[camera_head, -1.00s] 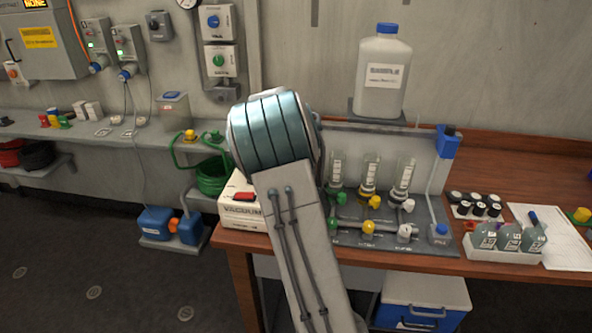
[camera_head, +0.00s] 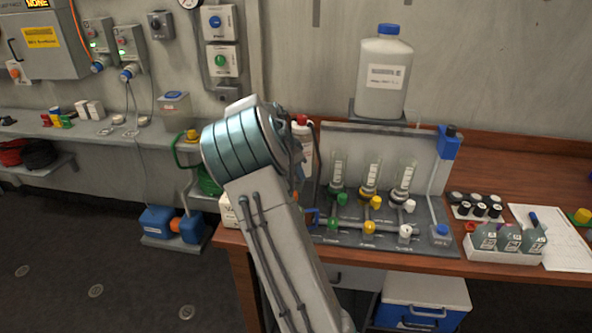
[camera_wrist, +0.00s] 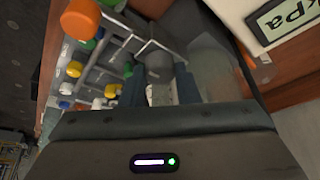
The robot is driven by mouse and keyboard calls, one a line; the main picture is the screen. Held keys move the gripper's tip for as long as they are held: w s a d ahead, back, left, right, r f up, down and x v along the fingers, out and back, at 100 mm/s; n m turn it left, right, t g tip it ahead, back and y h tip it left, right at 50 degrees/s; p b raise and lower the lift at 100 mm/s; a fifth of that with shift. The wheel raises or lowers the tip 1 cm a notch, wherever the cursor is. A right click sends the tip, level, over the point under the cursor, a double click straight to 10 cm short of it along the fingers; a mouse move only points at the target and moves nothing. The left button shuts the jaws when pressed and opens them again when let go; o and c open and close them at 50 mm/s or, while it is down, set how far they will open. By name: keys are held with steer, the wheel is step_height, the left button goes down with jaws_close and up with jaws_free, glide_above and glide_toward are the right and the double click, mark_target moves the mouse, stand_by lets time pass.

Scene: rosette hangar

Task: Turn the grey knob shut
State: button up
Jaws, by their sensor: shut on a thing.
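My gripper (camera_wrist: 159,76) is in the wrist view, with its two dark blue-grey fingers pointing up the picture. It is shut on a small pale grey piece (camera_wrist: 161,95) between the fingers, which I take to be the grey knob; its turn angle is hard to read. A grey body and pipe stand just beyond the fingertips. In the head view my arm hides the gripper and the knob, at the left end of the filter rig (camera_head: 330,238).
The rig carries green (camera_head: 332,224), yellow (camera_head: 369,228) and white (camera_head: 405,232) valve knobs. A white bottle with a red cap (camera_head: 302,145) stands behind my arm. A large jug (camera_head: 384,75) sits above the rig. A tray of small bottles (camera_head: 503,256) is at the right.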

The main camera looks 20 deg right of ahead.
stand_by(0.3)
steer(key=o, duration=1)
steer(key=shift+a, duration=0.1)
steer(key=shift+c, duration=0.2)
steer(key=shift+r, duration=0.15)
steer(key=w+b+v, duration=0.1)
steer(key=v, duration=1.2)
steer(key=shift+s+r+b, duration=0.35)
steer(key=shift+s+b, duration=0.05)
steer(key=shift+s, duration=0.1)
steer(key=s+a+f+n+y, duration=0.1)
steer(key=s+a+n, duration=0.3)
steer(key=s, duration=0.7)
steer(key=s+a+f+n+t+y, duration=0.1)
steer(key=s+n, duration=0.5)
steer(key=s, duration=0.6)
steer(key=s+a+f+n+t+y, duration=0.1)
steer(key=s+a+f+n, duration=0.3)
steer(key=s, duration=0.7)
steer(key=a+n+y, duration=0.1)
steer(key=a+n, duration=0.1)
steer(key=a, duration=0.1)
steer(key=shift+s+a+y, duration=0.15)
steer(key=shift+a+y, duration=0.15)
steer(key=shift+a, duration=0.1)
